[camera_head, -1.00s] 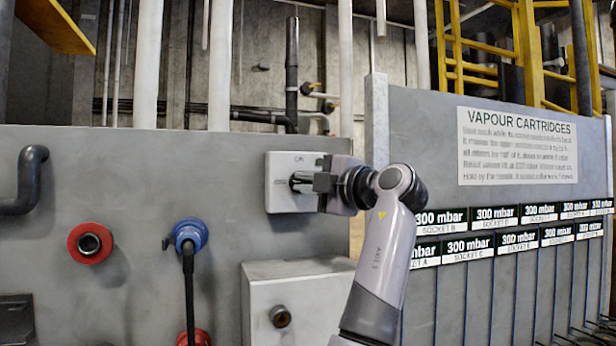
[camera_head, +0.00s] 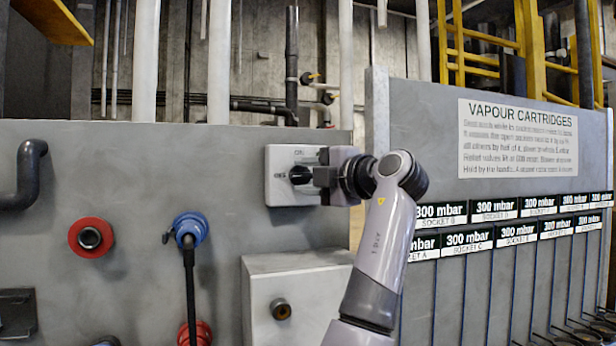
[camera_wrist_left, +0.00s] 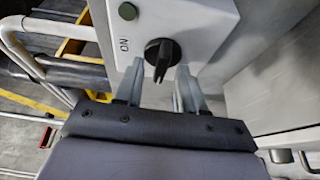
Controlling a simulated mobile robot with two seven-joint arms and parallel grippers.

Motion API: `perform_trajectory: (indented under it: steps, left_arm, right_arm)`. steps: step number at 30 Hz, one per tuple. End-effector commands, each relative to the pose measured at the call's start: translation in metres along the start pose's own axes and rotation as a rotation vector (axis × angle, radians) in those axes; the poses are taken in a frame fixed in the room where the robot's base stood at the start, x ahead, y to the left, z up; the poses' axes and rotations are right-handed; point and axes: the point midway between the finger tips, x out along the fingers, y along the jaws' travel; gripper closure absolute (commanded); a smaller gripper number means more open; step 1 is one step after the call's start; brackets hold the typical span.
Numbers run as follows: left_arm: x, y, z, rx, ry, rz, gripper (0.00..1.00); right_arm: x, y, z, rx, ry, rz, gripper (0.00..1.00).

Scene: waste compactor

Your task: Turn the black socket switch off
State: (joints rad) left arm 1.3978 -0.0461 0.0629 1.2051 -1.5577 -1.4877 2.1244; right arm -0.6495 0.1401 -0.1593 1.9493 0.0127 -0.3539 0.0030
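The black socket switch (camera_head: 300,175) is a dark knob on a light grey box (camera_head: 290,158) fixed to the panel. The box has ON printed above the knob and OFF to its left. My left gripper (camera_head: 322,177) is just right of the knob. In the left wrist view the knob (camera_wrist_left: 160,56) shows clearly beside the ON mark. There the two fingers of my gripper (camera_wrist_left: 158,88) are spread apart, one to each side of the knob's lower end, with gaps visible. I cannot tell the knob's exact setting. My right gripper is out of view.
A blue socket (camera_head: 189,229) with a hanging black cable and a red socket (camera_head: 91,238) are on the panel to the left. A grey box (camera_head: 300,270) juts out below the switch. A vapour cartridge rack (camera_head: 450,290) stands to the right.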

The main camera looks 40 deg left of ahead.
Motion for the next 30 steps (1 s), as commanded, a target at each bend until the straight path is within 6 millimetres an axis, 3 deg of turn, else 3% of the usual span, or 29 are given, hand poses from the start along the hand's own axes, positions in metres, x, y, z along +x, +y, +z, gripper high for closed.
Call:
perform_trajectory:
  steps: [8,21,30]
  left_arm:
    - [-0.002,-0.001,0.000,0.002,0.001,0.000,0.62]
    - [-0.063,-0.001,0.000,0.002,-0.001,0.000,0.62]
    - [-0.072,0.000,0.000,0.001,0.002,0.000,0.62]
  right_arm:
    - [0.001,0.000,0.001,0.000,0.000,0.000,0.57]
    - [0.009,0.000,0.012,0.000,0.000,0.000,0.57]
    - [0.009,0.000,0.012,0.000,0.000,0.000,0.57]
